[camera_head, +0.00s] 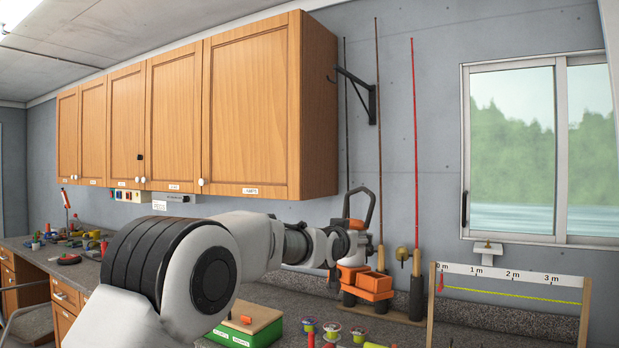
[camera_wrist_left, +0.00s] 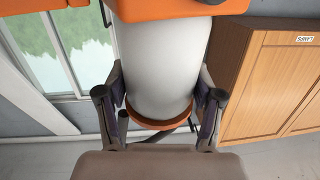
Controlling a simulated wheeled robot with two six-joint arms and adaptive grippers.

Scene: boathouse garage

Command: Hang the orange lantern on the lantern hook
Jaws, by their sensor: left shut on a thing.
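The orange lantern (camera_head: 373,286) has a blocky orange base, an orange top and a dark loop handle standing above it. My left gripper (camera_head: 352,244) is shut on it and holds it about upright, in front of the wall. In the left wrist view the lantern's pale cylindrical body (camera_wrist_left: 165,68) sits between the two fingers of my left gripper (camera_wrist_left: 163,112). The lantern hook (camera_head: 356,88) is a dark bracket on the grey wall, just right of the cabinets. It is well above the lantern and apart from it. My right gripper is not in view.
Wooden wall cabinets (camera_head: 250,108) stick out left of the hook. Fishing rods (camera_head: 414,150) stand against the wall behind the lantern. A measuring board (camera_head: 510,276) is at the right. A green box (camera_head: 245,328) and several spools stand on the counter below.

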